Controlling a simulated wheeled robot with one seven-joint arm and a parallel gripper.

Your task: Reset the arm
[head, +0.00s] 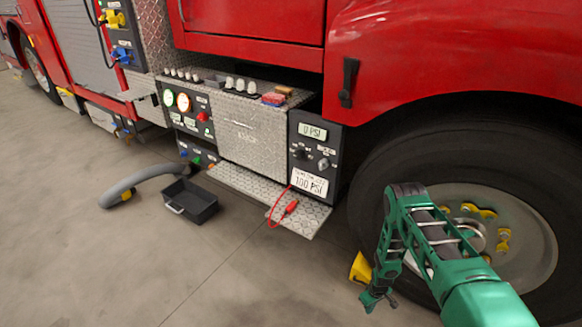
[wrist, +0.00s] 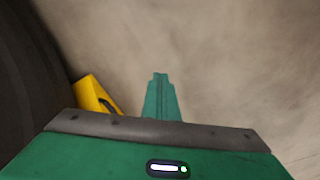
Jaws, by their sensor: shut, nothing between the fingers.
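My green arm reaches in from the lower right in the head view and bends down at its elbow. My gripper (head: 378,299) hangs low in front of the truck's front wheel, pointing down at the floor. It also shows in the wrist view (wrist: 160,78), where its fingers are together with nothing between them. A yellow wheel chock (head: 361,268) stands on the floor just behind my gripper, by the tyre. The chock also shows in the wrist view (wrist: 97,95), left of the fingers; I cannot tell the exact gap.
A red truck (head: 250,45) with a big tyre (head: 400,150) stands close to my arm. The pump panel (head: 311,157) has a step (head: 265,196) below it, with a red clip (head: 291,206). A black tray (head: 190,201) and grey hose (head: 135,182) lie on the floor. The front-left floor is clear.

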